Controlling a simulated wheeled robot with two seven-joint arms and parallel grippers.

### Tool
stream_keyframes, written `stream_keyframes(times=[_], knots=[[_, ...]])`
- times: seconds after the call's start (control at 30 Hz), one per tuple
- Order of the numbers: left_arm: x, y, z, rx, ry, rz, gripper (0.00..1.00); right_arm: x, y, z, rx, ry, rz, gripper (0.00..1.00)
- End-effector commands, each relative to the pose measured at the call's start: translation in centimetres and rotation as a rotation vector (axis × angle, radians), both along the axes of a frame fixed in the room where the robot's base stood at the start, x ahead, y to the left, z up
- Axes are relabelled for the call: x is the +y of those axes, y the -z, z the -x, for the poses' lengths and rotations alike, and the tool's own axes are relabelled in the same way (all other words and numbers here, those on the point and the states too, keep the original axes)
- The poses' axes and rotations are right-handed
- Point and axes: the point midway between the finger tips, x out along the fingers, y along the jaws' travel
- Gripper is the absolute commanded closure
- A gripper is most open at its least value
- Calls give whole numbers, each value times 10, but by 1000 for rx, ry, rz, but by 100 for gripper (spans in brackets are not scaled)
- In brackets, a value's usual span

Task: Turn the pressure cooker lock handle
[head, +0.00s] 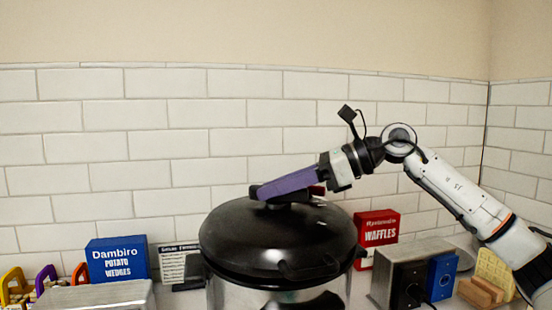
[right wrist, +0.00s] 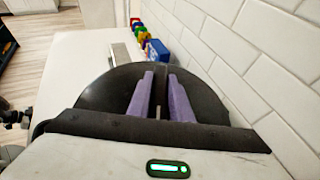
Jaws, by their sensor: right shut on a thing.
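The pressure cooker (head: 240,297) stands on the counter, a steel pot under a black domed lid (head: 270,241). The lid also shows in the right wrist view (right wrist: 105,92). My right gripper (head: 258,194), with purple fingers, reaches in from the right over the lid's top. It is shut on the lock handle (head: 277,206), which is mostly hidden by the fingers. In the right wrist view my two fingers (right wrist: 161,80) lie either side of a narrow dark strip at the lid's middle. My left gripper is not in view.
A blue potato wedges box (head: 118,260) and a small sign (head: 180,264) stand left of the cooker. A red waffles box (head: 377,232) and a grey metal appliance (head: 403,268) stand right of it. A white tiled wall (head: 230,113) is close behind.

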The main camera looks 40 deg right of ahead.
Motion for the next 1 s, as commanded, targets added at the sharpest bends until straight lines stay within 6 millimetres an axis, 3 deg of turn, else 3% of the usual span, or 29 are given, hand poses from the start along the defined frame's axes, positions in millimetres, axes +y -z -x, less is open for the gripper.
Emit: stream_keyframes(times=[0.03, 0.33, 1.0], knots=[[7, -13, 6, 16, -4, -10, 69, 0, -12, 0, 2, -38, -8, 100], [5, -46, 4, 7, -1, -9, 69, 1, -6, 0, -7, -250, -2, 100], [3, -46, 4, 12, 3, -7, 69, 1, 1, 2, -1, -456, 5, 100]])
